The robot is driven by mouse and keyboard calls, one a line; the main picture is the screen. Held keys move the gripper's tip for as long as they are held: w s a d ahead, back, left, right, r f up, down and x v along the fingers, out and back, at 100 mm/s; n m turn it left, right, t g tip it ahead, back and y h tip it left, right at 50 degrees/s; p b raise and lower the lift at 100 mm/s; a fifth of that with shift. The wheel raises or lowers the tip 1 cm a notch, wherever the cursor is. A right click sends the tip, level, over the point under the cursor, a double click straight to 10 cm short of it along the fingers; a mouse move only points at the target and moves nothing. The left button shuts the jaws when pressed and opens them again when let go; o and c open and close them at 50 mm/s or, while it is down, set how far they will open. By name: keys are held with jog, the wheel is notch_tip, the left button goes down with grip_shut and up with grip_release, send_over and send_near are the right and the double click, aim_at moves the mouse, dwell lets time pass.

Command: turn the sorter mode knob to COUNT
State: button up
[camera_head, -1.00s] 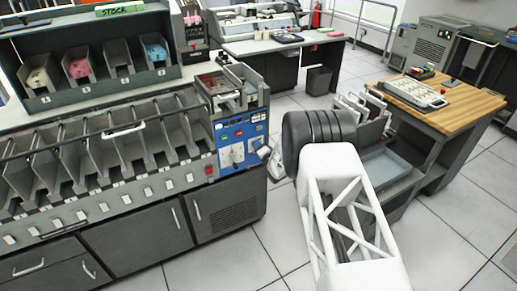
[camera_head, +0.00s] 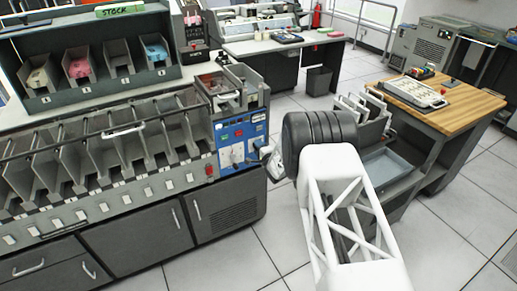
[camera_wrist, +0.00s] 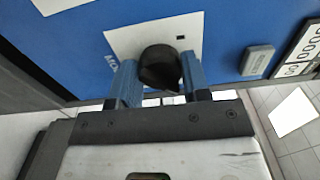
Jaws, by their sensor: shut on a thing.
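The black mode knob (camera_wrist: 158,66) sits on a white plate (camera_wrist: 140,38) on the sorter's blue panel in the wrist view. The two blue-grey fingers of my gripper (camera_wrist: 160,80) stand on its left and right sides and are shut on it. The knob's lower edge narrows toward the lower right. In the head view my gripper (camera_head: 268,158) reaches the right side of the blue panel (camera_head: 230,132), and the gripped knob is hidden there.
The sorter's row of grey pockets (camera_head: 90,160) stretches left of the panel. A red button (camera_head: 209,170) sits low beside the panel. A wooden-topped table (camera_head: 455,106) and a grey tray (camera_head: 388,165) stand right of my arm. Open floor lies in front.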

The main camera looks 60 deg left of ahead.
jog(key=o, duration=0.9)
jog(key=shift+o, duration=0.2)
jog(key=d, duration=0.7)
jog(key=shift+d, duration=0.4)
